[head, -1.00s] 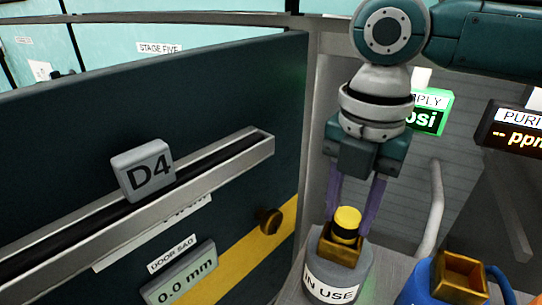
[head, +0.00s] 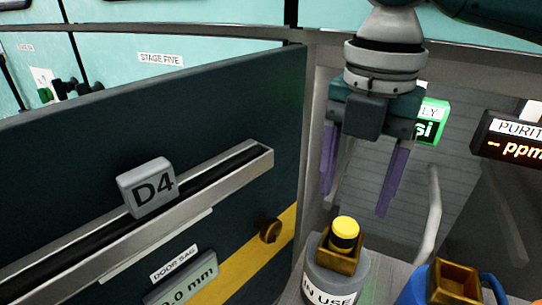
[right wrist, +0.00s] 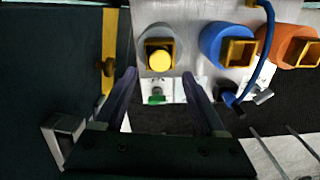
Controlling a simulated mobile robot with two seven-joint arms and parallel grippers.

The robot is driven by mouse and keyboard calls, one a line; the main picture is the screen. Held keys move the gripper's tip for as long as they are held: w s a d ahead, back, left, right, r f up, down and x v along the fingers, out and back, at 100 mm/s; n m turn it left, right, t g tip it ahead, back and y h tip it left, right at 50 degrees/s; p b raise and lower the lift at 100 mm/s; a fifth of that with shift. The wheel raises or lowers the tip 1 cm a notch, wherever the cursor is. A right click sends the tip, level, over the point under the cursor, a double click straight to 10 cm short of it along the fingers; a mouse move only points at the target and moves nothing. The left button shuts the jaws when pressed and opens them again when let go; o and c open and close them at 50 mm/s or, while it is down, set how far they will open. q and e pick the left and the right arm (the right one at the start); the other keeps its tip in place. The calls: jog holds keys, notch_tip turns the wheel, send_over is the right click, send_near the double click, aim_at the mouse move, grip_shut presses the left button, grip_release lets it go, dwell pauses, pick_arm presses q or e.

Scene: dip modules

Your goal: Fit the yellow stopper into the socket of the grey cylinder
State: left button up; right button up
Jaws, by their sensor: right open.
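The yellow stopper (head: 345,228), with a black band below its cap, stands upright in the square brass socket (head: 338,262) on top of the grey cylinder (head: 358,277) labelled IN USE. Its lower part is hidden inside the socket, so its exact depth cannot be told. My right gripper (head: 354,200) is open and empty, its purple fingers above the stopper and apart from it. In the right wrist view the stopper (right wrist: 159,58) shows just beyond and between the open fingertips (right wrist: 160,74). My left gripper is not in view.
A blue cylinder (head: 415,286) with an empty brass socket (head: 456,280) stands to the right. An orange cylinder (right wrist: 292,43) is beyond it. A dark door panel (head: 130,130) with a rail and brass knob (head: 268,230) closes off the left. A pale curved pipe (head: 432,215) rises behind.

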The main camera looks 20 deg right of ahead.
aim_at(345, 225)
notch_tip(345, 225, up, 6)
jog(key=s+a+f+m+t+y, duration=0.2)
jog(key=s+a+f+m+y, duration=0.1)
jog(key=s+a+f+m, duration=0.65)
jog(key=s+d+f+m+t+h, duration=0.1)
jog(key=s+d+m, duration=0.5)
jog(key=m, duration=0.7)
jog(key=shift+s+d+f+t+h+p, duration=0.2)
jog(key=shift+s+f+t+h+p, duration=0.15)
jog(key=shift+h, duration=0.55)
